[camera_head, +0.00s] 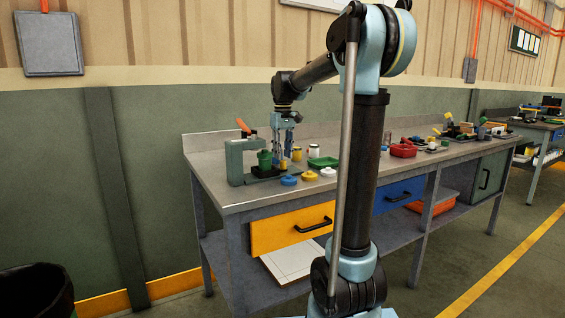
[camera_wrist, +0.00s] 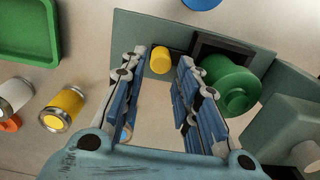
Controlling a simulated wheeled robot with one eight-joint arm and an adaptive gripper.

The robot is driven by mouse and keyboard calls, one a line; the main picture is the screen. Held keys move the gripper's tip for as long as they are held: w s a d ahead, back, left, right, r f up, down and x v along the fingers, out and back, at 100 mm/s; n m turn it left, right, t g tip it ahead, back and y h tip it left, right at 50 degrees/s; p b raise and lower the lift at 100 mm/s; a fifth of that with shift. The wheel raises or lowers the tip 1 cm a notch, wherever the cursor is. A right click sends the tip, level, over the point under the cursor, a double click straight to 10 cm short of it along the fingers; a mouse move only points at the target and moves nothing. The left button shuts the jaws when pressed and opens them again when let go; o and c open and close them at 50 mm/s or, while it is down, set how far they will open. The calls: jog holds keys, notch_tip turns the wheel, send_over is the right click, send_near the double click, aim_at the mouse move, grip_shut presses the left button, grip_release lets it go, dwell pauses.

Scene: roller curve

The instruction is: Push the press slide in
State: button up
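The press (camera_head: 235,160) is a grey-green frame with an orange lever at the left end of the workbench. In the wrist view its flat base plate (camera_wrist: 128,38) carries a dark square frame (camera_wrist: 235,48), partly hidden under a green round part (camera_wrist: 230,86). A small yellow cylinder (camera_wrist: 160,59) shows beside the dark frame; it may be the slide's knob. My gripper (camera_head: 283,158) points down just right of the press. In the wrist view its fingers (camera_wrist: 166,66) are apart and empty, with the yellow cylinder between the tips in the picture; contact cannot be told.
A red bin (camera_head: 403,150) is farther right. The bench front edge has bare room.

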notch_tip(320, 180, up, 8)
dwell(0.4)
jog(key=shift+w+f, duration=0.1)
jog(key=shift+o, duration=1.3)
jog(key=m, duration=1.8)
send_near(283, 161)
jog(key=f, duration=0.6)
jog(key=w+f, duration=0.1)
jog(key=f, duration=0.3)
jog(key=shift+f, duration=0.1)
